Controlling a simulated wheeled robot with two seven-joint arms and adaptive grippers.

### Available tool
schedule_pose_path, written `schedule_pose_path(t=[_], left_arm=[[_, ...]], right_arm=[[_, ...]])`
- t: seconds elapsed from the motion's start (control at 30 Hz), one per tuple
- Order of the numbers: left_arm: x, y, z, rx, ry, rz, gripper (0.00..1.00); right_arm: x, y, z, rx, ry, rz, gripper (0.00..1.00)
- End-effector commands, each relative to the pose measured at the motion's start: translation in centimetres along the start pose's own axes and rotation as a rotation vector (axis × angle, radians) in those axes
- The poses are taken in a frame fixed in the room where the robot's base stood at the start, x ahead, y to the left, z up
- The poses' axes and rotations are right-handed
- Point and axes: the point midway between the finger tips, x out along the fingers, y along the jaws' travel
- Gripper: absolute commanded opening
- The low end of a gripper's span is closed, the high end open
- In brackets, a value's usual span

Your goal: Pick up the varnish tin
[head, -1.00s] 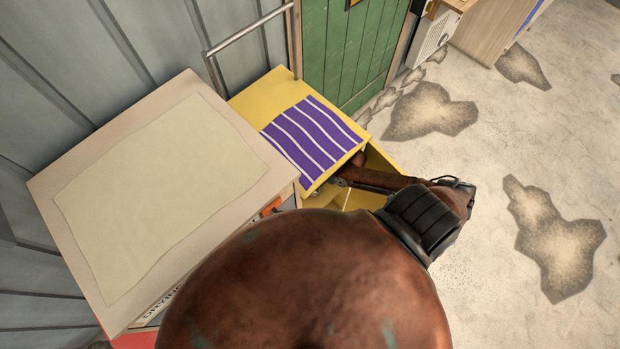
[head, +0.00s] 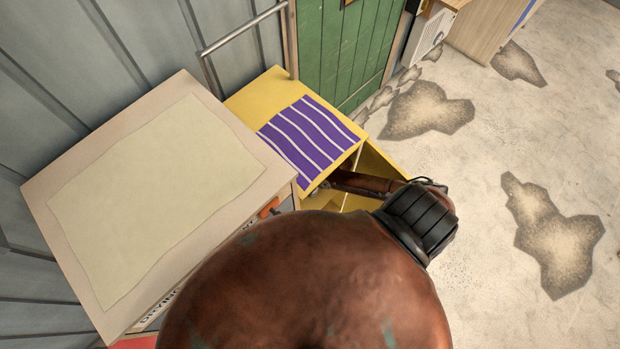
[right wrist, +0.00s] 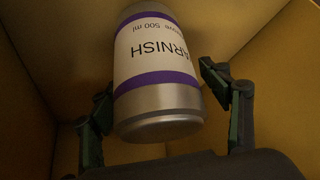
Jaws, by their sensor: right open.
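The varnish tin (right wrist: 158,70) is a silver can with a white label and purple bands. In the right wrist view it is between the two fingers of my right gripper (right wrist: 165,110), inside a yellow-walled compartment. The fingers are open, one on each side of the tin. A gap shows at the right finger; I cannot tell whether the left finger touches. In the head view the tin is hidden, and my right arm reaches into the yellow cabinet (head: 250,98), under its top. My left gripper is not in view.
A purple striped cloth (head: 308,138) lies on the cabinet top. A beige-topped unit (head: 185,83) stands close on the left. A metal rail (head: 245,30) and a green door (head: 340,50) are behind. The floor (head: 500,140) on the right is clear.

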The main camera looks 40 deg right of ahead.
Motion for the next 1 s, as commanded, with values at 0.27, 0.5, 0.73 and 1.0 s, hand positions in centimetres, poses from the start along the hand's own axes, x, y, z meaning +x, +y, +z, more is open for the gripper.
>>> schedule_pose_path(t=[0.27,0.5,0.73,1.0], left_arm=[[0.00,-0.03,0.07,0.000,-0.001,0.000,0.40],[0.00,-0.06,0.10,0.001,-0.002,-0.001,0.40],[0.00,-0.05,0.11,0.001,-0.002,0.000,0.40],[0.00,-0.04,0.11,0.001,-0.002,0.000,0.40]], right_arm=[[-0.03,0.00,0.02,0.000,0.000,0.000,0.54],[-0.04,0.01,0.03,0.000,-0.001,0.000,0.38],[-0.04,0.01,0.04,0.000,-0.001,0.000,0.22],[-0.04,0.02,0.05,0.000,-0.001,0.000,0.03]])
